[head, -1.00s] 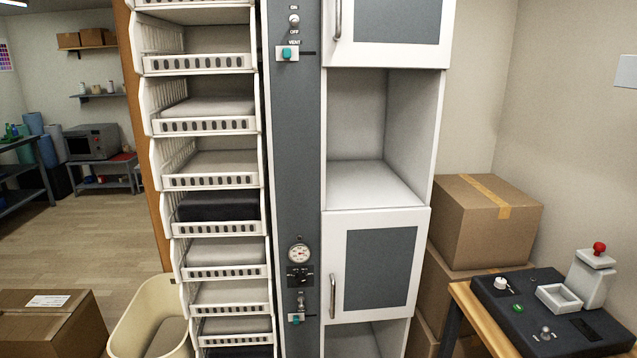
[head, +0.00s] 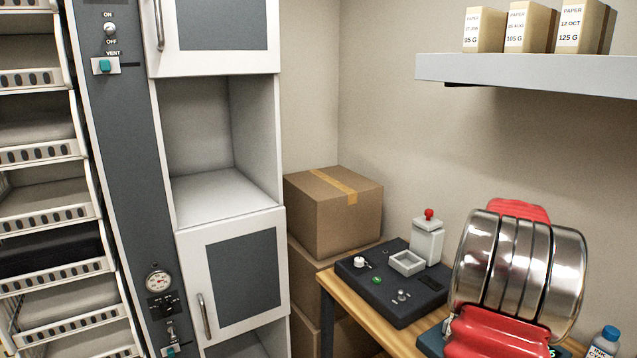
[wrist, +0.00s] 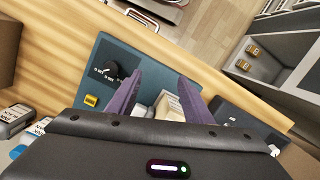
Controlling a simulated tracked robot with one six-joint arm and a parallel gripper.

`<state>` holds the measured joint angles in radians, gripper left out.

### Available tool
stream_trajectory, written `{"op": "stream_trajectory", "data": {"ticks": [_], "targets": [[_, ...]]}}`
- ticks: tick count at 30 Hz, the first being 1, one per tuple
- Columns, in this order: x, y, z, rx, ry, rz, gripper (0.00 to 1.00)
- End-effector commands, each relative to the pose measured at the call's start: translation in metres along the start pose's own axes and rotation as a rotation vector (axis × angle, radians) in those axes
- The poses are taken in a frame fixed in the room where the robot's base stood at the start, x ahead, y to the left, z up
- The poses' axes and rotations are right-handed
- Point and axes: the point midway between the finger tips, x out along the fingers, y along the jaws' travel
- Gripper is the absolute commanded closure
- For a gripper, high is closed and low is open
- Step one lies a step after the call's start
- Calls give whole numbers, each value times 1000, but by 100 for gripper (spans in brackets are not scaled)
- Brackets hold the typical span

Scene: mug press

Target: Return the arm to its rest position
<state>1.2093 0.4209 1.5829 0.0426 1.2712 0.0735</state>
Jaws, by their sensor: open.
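My gripper (wrist: 153,100) shows in the wrist view as two purple fingers standing apart. It is open, with nothing held between the fingertips. Beneath and beyond the fingers is a blue panel (wrist: 98,68) with a black knob and a yellow label, on a wooden bench. A pale block-like thing (wrist: 169,107) shows behind the fingers, partly hidden.
Cardboard boxes (head: 332,222) stand beside a white cabinet (head: 196,270). A shelf (head: 540,75) hangs above.

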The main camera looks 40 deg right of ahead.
Motion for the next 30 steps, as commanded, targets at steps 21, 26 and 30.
{"op": "stream_trajectory", "data": {"ticks": [21, 26, 30], "targets": [[-22, -152, 174, -474, 220, 19, 54], [-21, -172, 217, -580, 265, 10, 54], [-20, -184, 255, -674, 304, -2, 54]]}}
